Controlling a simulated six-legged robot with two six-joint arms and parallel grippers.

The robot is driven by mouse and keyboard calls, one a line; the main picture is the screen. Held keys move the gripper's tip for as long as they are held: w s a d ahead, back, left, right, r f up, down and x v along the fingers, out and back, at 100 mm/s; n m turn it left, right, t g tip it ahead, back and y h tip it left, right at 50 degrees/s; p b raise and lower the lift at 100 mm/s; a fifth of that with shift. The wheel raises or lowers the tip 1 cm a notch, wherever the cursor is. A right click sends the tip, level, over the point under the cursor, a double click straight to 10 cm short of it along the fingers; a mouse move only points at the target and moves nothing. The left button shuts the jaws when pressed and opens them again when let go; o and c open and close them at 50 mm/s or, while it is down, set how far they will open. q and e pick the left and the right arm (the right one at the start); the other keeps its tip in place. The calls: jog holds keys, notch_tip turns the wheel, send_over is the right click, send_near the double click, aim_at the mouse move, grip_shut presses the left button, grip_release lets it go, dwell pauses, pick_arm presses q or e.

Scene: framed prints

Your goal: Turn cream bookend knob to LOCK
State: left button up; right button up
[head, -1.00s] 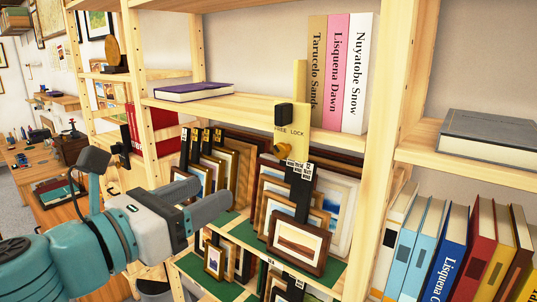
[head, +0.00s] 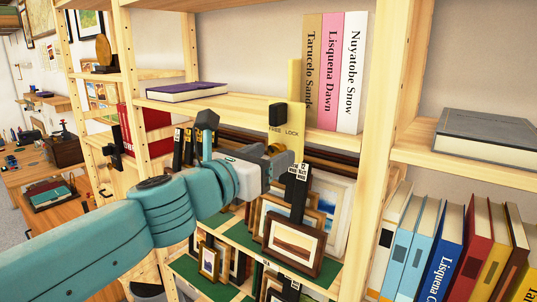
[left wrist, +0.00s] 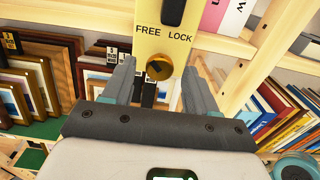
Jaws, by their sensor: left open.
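The cream bookend (head: 294,85) stands on the shelf against the left side of the upright books. Its front plate carries a black block (head: 282,116) above the words FREE and LOCK. In the left wrist view the plate (left wrist: 167,44) shows the brass knob (left wrist: 159,67) below the words; I cannot tell which word it is set to. My right gripper is not in view.
Three upright books (head: 334,70) stand right of the bookend. A purple book (head: 187,91) lies on the shelf to the left. Framed prints (head: 296,242) fill the racks below the gripper. A wooden shelf post (head: 384,150) and coloured books (head: 445,240) are to the right.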

pick_arm(q)
jog(key=shift+w, duration=0.1)
jog(key=shift+d, duration=0.1)
jog(key=shift+c, duration=0.7)
jog(key=c, duration=0.9)
